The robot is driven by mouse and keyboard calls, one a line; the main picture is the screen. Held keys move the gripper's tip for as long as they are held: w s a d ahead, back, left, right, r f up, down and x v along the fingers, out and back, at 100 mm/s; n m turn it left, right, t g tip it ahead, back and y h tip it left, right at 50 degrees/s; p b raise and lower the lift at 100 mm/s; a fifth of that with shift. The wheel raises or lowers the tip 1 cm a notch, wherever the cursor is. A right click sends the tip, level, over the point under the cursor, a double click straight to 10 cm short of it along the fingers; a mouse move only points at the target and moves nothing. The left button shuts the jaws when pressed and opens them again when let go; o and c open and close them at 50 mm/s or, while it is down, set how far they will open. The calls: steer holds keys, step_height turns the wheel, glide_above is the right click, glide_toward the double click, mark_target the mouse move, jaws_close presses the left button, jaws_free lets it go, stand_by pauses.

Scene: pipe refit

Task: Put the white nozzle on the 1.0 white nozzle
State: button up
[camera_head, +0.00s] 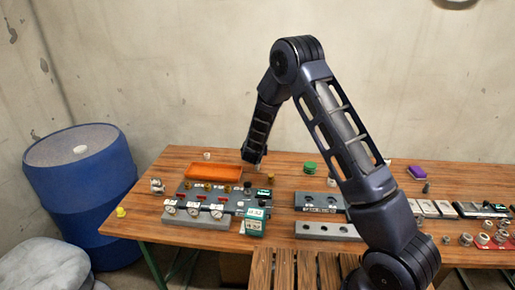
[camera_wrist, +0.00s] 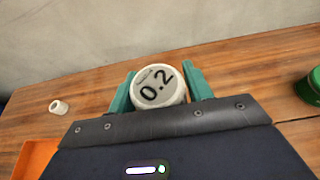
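A round white nozzle (camera_wrist: 159,87) with a grey face marked "0.2" sits between the two teal fingers of my gripper (camera_wrist: 160,90) in the wrist view. The fingers look closed against its sides. In the head view my gripper (camera_head: 255,162) points down over the back of the table, right of the orange tray; the held nozzle is not clear there. A small white ring-shaped piece (camera_wrist: 58,107) stands on the wood to the left, also in the head view (camera_head: 206,156). No "1.0" marking is readable on any piece.
The orange tray (camera_head: 213,171) lies behind a grey fixture with several gauges and brass fittings. A green round object (camera_head: 310,168) stands to the right of my gripper. Grey blocks with holes (camera_head: 328,231) and small metal parts fill the right side. A blue barrel (camera_head: 79,195) stands left.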

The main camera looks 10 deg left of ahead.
steer(key=shift+o, duration=1.2)
steer(key=shift+r, duration=0.15)
steer(key=v, duration=1.2)
